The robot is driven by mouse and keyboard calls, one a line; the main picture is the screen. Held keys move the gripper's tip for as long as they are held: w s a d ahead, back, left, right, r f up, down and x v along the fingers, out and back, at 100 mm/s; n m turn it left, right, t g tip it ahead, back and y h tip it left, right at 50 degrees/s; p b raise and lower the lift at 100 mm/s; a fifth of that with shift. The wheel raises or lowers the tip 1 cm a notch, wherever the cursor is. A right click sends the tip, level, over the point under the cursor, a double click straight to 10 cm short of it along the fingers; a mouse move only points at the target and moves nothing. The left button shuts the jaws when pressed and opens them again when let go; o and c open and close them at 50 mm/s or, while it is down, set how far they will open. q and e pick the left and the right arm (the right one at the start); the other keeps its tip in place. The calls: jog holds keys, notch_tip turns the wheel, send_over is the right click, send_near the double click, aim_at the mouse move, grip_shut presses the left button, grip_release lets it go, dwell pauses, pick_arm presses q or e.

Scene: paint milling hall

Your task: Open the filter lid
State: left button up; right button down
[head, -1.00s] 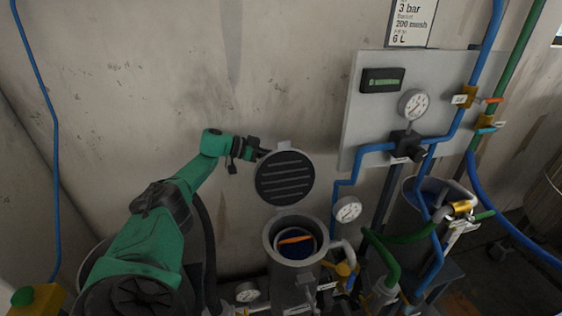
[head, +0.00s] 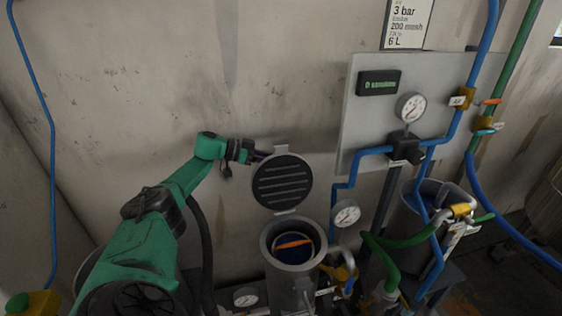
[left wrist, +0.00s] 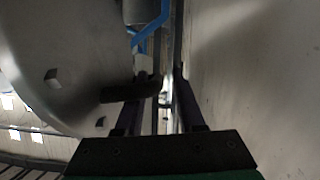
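The filter lid (head: 282,183) is a round dark disc with ribs and a small tab on top. It stands raised, near upright, behind the filter vessel (head: 267,240), whose mouth is open. An orange item (head: 293,244) shows inside over a blue surface. My left gripper (head: 258,156) is at the lid's upper left edge. In the left wrist view the lid's grey outer face (left wrist: 70,60) fills the left, and a dark bar (left wrist: 130,92) reaches towards the gap between my fingers (left wrist: 160,100). The fingers stand apart; no firm grip shows. My right gripper is out of view.
The wall is close behind the lid. A grey panel (head: 361,120) with a gauge (head: 411,107) and blue pipes stands to the right. Another gauge (head: 346,214) and green hoses (head: 400,242) crowd the vessel's right side.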

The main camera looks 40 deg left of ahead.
pick_arm(q)
jog(key=b+v, duration=0.1)
jog(key=v, duration=1.3)
jog(key=shift+f+b, duration=0.2)
jog(key=shift+b, duration=0.15)
jog(key=shift+a, duration=0.1)
